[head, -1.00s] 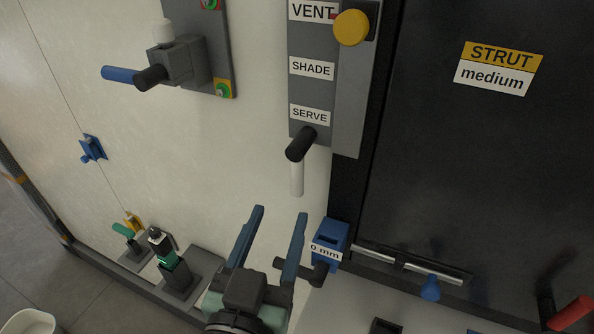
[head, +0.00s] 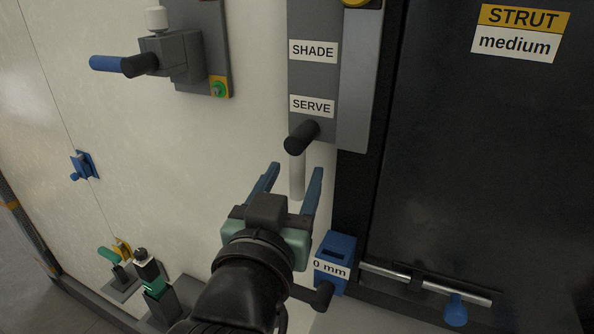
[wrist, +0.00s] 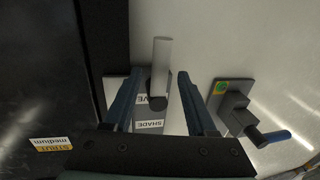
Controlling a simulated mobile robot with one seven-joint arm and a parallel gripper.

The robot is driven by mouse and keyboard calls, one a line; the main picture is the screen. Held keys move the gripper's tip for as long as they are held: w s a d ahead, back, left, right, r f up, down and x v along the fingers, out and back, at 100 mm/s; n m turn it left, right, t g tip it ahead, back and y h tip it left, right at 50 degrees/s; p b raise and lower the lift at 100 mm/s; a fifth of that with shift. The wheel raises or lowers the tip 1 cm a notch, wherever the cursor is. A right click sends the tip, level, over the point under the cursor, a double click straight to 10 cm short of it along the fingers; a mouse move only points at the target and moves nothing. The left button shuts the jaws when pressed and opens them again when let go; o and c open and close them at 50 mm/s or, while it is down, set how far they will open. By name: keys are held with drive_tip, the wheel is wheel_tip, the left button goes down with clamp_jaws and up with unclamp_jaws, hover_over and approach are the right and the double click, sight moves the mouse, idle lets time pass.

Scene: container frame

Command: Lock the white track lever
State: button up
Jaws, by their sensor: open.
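A white lever (head: 297,178) hangs straight down from a black pivot (head: 302,137) at the lower end of a grey panel (head: 315,75), below the SERVE label. It also shows in the wrist view (wrist: 161,62), where the picture is upside down. My gripper (head: 294,170) is open and empty, pointing at the wall. In both views the lever lines up between its two blue fingers, with a gap on each side. I cannot tell how far the fingertips reach along its depth. No contact shows.
A blue 0 mm block (head: 335,262) with a dark knob is low, just right of my gripper. A grey bracket with a blue-ended handle (head: 108,63) juts out at upper left. A dark door (head: 470,170) fills the right. Small fittings stand at lower left.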

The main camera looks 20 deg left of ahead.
drive_tip(key=shift+w+a+p, duration=0.2)
drive_tip(key=shift+w+p, duration=0.1)
drive_tip(key=shift+w, duration=1)
drive_tip(key=shift+c, duration=0.2)
clamp_jaws()
idle(0.4)
